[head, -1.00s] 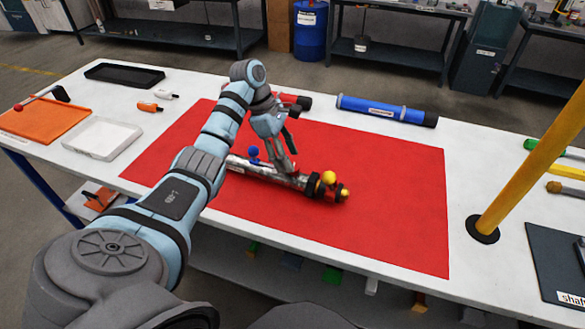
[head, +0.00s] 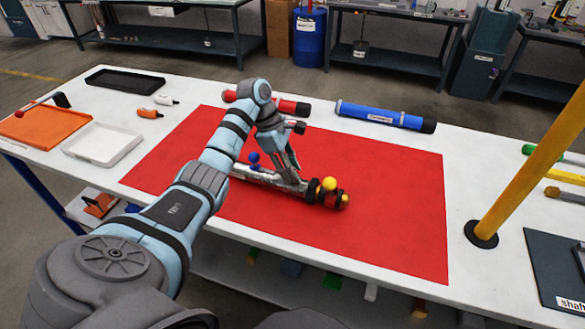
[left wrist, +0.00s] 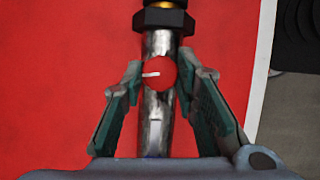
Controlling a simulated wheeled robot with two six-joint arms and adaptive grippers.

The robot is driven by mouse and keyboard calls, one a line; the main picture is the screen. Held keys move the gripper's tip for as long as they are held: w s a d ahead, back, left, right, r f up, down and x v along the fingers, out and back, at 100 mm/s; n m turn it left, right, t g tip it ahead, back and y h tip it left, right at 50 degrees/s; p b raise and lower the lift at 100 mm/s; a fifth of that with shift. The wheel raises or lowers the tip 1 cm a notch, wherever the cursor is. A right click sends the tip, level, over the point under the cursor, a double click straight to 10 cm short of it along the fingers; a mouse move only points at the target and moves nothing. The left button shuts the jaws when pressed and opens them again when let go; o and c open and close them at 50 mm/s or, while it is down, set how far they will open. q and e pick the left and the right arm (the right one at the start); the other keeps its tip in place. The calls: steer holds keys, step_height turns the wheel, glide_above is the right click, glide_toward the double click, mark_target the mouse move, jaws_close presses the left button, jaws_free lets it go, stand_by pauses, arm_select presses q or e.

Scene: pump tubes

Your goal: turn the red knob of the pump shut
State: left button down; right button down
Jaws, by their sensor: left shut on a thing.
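The pump (head: 312,187) is a grey metal tube with dark collars lying on the red mat (head: 390,220). It has a blue knob (head: 253,158) near its left end and a yellow knob (head: 329,184) near its right end. My left gripper (head: 293,178) is down at the tube between these two knobs. In the left wrist view the red knob (left wrist: 161,73), with a white mark pointing left, sits on the tube (left wrist: 155,125) between the fingertips of my left gripper (left wrist: 162,75), which is shut on it. In the head view the gripper hides the red knob. My right gripper is not seen.
A blue cylinder (head: 385,114) and a red cylinder (head: 290,106) lie at the back of the table. A white tray (head: 103,142), an orange tray (head: 45,130) and a black tray (head: 123,79) are at the left. A yellow post (head: 525,170) stands at the right.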

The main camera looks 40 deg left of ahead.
arm_select(q)
steer(key=shift+r, duration=0.1)
steer(key=n+t+p, duration=0.1)
steer(key=n+p, duration=0.2)
steer(key=n, duration=0.1)
steer(key=shift+s+y, duration=0.2)
steer(key=shift+y, duration=0.2)
steer(key=n+t+y+p, duration=0.1)
steer(key=n, duration=0.2)
steer(key=shift+n+p, duration=0.3)
steer(key=shift+n, duration=0.1)
steer(key=shift+d+n+t+y+p, duration=0.1)
steer(key=shift+n+t+y+p, duration=0.35)
steer(key=shift+n, duration=0.85)
steer(key=c, duration=1.2)
jaws_free()
steer(key=shift+c, duration=0.2)
